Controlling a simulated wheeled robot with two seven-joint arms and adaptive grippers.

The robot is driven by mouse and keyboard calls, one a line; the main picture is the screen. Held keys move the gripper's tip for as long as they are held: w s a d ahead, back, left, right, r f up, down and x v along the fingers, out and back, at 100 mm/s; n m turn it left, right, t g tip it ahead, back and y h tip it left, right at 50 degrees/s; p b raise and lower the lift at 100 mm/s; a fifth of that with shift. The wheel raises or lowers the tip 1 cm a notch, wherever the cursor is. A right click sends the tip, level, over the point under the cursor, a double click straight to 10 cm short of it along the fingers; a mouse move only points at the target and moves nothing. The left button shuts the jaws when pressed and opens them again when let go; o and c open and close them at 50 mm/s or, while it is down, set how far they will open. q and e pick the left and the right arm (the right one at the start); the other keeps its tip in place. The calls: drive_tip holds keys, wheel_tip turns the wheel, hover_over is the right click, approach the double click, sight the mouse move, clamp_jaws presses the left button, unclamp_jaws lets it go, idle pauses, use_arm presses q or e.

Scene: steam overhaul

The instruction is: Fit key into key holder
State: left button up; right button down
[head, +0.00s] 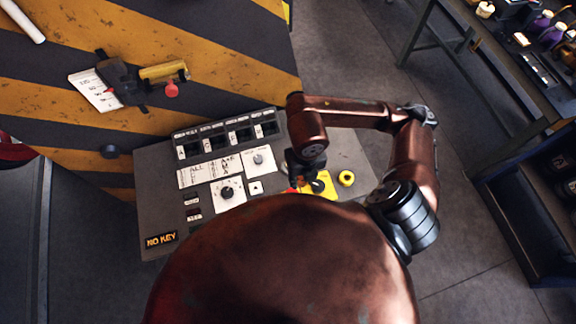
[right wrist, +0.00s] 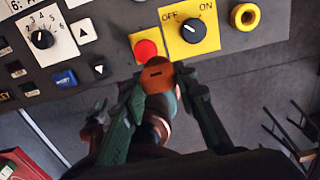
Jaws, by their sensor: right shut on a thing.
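My right gripper (right wrist: 162,80) is shut on an orange-brown key (right wrist: 157,72), whose rounded, slotted head shows between the fingertips in the right wrist view. The key is by the lower edge of the panel, close to the red button; I cannot tell if it touches anything. In the head view the right gripper (head: 299,172) is over the panel's right part, and the key is not clearly seen. A yellow ring with a dark hole, seemingly the key holder (right wrist: 245,16), sits right of the OFF/ON plate; it also shows in the head view (head: 346,178). My left gripper is not in view.
The grey control panel (head: 155,190) carries dials, switches and a lit "NO KEY" sign (head: 161,240). A red button (right wrist: 146,50) and a yellow OFF/ON plate (right wrist: 190,50) are near the key. A striped wall (head: 200,40) stands behind; a workbench (head: 500,60) is at right.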

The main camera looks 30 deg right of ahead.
drive_tip(key=w+f+p, duration=0.1)
drive_tip(key=w+f, duration=0.1)
drive_tip(key=w, duration=0.1)
drive_tip(key=w+d+f, duration=0.1)
drive_tip(key=w+f, duration=0.2)
drive_tip(key=w, duration=0.1)
drive_tip(key=w+d+f+p, duration=0.1)
drive_tip(key=w+f, duration=0.1)
drive_tip(key=w, duration=0.1)
drive_tip(key=shift+w+f+p, duration=0.25)
drive_tip(key=shift+f+p, duration=0.05)
drive_tip(key=shift+p, duration=0.05)
drive_tip(key=shift+w+d+f, duration=0.1)
drive_tip(key=shift+w+f, duration=0.45)
drive_tip(key=shift+f, duration=0.2)
wheel_tip(320, 180, down, 3)
drive_tip(key=shift+r+p, duration=0.1)
drive_tip(key=shift+p, duration=0.6)
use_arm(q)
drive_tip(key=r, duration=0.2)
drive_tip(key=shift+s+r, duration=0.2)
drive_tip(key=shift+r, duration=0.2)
use_arm(e)
drive_tip(key=shift+f+b, duration=0.4)
drive_tip(key=shift+f, duration=0.05)
drive_tip(key=c, duration=1.5)
unclamp_jaws()
drive_tip(key=shift+c, duration=0.2)
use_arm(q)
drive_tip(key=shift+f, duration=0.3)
